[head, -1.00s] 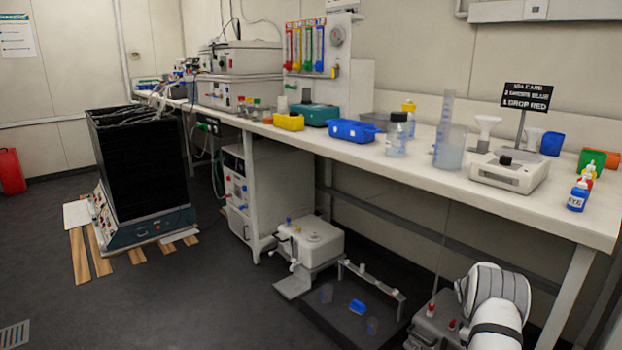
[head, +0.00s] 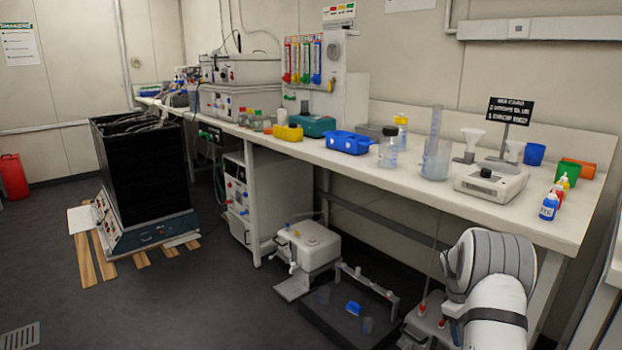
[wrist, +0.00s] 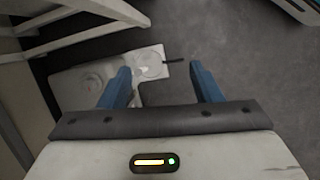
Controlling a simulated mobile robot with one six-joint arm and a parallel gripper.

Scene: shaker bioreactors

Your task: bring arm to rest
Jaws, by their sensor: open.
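My gripper (wrist: 160,84) shows in the wrist view with its two blue fingers apart and nothing between them. It points down at the dark floor (wrist: 235,65). A white box-like device (wrist: 75,90) with round parts lies beyond and below the fingers, partly hidden by the left finger. In the head view my white and grey arm is at the lower right, in front of the bench; the gripper itself is outside that view.
A long white bench (head: 420,187) holds a bottle (head: 388,150), a white balance-like device (head: 490,182), a blue tray (head: 349,143) and small dropper bottles. Under it stand a white unit (head: 308,245) and a dark tray (head: 335,325). A black tower (head: 145,175) stands left. The floor at lower left is mostly open.

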